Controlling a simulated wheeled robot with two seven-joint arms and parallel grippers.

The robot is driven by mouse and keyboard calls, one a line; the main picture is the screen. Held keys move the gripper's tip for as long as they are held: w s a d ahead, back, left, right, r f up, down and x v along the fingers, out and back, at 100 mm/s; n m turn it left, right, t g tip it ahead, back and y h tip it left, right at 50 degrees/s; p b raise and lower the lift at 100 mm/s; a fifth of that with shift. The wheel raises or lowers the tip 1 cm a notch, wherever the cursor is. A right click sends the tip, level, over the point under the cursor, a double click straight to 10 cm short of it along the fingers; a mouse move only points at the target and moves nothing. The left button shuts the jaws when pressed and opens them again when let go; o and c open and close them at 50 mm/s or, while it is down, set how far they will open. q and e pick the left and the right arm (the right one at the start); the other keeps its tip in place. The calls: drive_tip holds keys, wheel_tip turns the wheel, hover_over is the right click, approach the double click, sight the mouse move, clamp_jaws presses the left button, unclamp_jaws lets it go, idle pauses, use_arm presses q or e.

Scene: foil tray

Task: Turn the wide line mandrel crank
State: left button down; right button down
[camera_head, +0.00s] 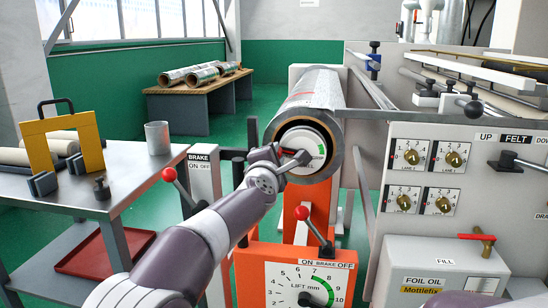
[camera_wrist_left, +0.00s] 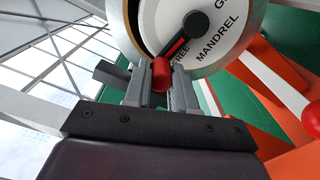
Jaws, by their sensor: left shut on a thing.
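The mandrel (camera_head: 299,137) is a round white-faced end plate on the end of the foil roll (camera_head: 318,88), in the middle of the head view. In the left wrist view its face (camera_wrist_left: 160,22) carries the words FREE and MANDREL. The crank (camera_wrist_left: 197,24) has a dark hub, a short arm and a red knob (camera_wrist_left: 162,74). My left gripper (camera_head: 297,158) is at the mandrel's face. In the left wrist view its fingers (camera_wrist_left: 161,88) are shut on the red crank knob, one on each side. My right gripper is not in view.
An orange lift stand (camera_head: 262,255) with a red-knobbed brake lever (camera_head: 302,213) stands below the mandrel. Another red-knobbed lever (camera_head: 169,175) is to the left, by a side table (camera_head: 60,200). The control panel (camera_head: 385,220) closes off the right.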

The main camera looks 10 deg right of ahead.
use_arm(q)
drive_tip(key=shift+a, duration=0.2)
drive_tip(key=c, duration=1)
unclamp_jaws()
drive_tip(key=shift+a, duration=0.15)
drive_tip(key=shift+o, duration=0.4)
drive_tip(key=shift+a+f, duration=0.1)
drive_tip(key=shift+a, duration=0.2)
drive_tip(key=b+v, duration=0.2)
drive_tip(key=v, duration=1)
drive_tip(key=shift+s+a, duration=0.25)
drive_tip(key=shift+s, duration=0.1)
